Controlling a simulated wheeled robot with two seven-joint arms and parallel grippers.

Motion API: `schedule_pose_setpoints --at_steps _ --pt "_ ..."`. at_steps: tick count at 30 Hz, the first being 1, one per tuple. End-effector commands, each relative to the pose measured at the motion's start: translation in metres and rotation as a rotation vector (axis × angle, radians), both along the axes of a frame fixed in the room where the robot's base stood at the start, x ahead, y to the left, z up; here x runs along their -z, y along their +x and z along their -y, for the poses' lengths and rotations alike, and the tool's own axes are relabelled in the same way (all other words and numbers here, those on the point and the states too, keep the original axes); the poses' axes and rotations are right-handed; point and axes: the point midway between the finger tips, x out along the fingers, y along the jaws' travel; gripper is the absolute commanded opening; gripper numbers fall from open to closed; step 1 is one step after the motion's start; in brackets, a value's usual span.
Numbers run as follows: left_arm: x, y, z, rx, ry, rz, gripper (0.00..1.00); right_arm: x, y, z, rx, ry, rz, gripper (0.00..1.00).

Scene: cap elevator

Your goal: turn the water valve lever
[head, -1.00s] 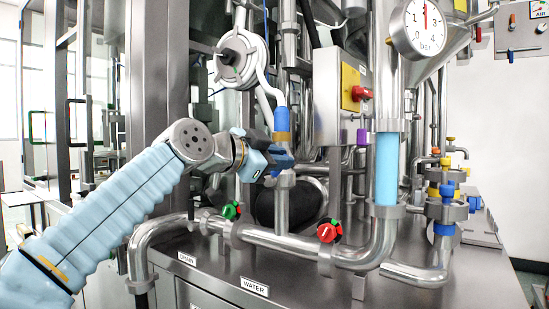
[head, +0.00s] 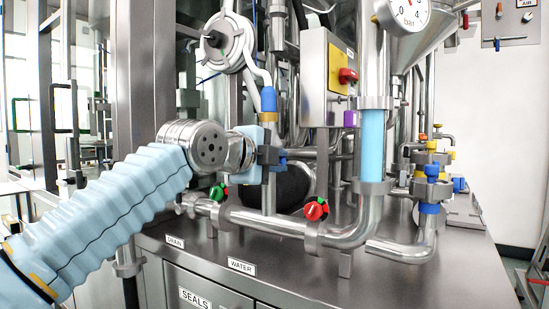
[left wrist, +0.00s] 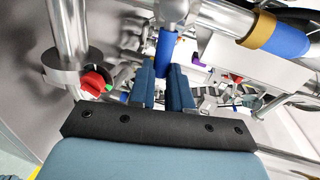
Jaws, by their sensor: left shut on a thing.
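The water valve lever is a small blue handle (head: 282,158) on the upright steel pipe, below a hose with a blue and orange end. It also shows in the left wrist view (left wrist: 168,50), between the fingertips. My left gripper (head: 270,156) is at the pipe, shut on the blue lever. In the left wrist view its two dark blue fingers (left wrist: 163,80) stand close on either side of the lever. In the head view the gripper covers part of the lever. My right gripper is not in view.
A red knob (head: 316,209) and a green knob (head: 219,192) sit on the low horizontal pipe, near the gripper. A grey box (head: 318,85) with a red switch stands right behind the lever. A pressure gauge (head: 407,10) is at top. The steel counter (head: 400,275) is clear in front.

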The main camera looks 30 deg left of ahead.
Motion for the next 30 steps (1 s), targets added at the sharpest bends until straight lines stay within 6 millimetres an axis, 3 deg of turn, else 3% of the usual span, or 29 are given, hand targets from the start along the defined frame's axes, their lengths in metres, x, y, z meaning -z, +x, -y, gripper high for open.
schedule_pose_setpoints --at_steps 21,22,24,27,30 --pt "0.0064 0.0002 0.001 0.002 0.078 0.002 0.0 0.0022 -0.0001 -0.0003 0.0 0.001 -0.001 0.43" --pt "0.0064 0.0002 0.001 0.002 0.078 0.002 0.2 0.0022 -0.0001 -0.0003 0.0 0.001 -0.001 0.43" --pt "0.0064 0.0003 0.001 0.001 0.077 0.002 0.31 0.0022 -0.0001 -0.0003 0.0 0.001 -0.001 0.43" --pt "0.0061 0.0002 0.0008 0.001 0.077 0.003 0.44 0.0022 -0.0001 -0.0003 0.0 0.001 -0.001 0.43" --pt "0.0058 0.0001 0.0008 0.001 0.077 0.004 0.44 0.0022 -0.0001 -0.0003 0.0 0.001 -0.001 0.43"
